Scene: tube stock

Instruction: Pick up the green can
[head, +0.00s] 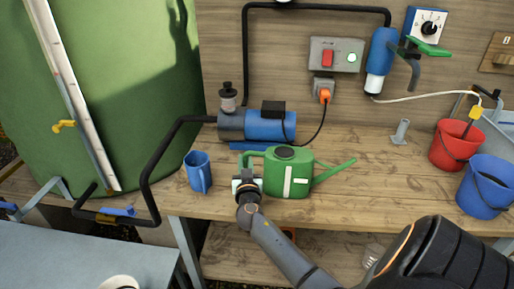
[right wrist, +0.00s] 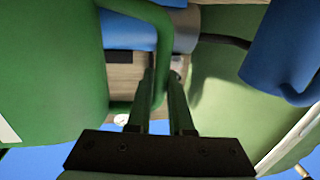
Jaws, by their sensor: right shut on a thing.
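The green can (head: 288,177) is a watering can with a white stripe and a long spout pointing right. It stands upright on the wooden bench, as far as I can tell. My right gripper (head: 246,180) is at its left side, shut on the can's handle. In the right wrist view the can (right wrist: 50,80) fills the left side, and its handle runs down to the fingers (right wrist: 163,95). The fingers hide part of the handle. My left gripper is not in view.
A blue mug (head: 198,172) stands left of the can. A blue pump (head: 268,125) is close behind it. A red bucket (head: 452,147) and a blue bucket (head: 484,188) are at the right. The bench (head: 385,190) is clear between spout and buckets.

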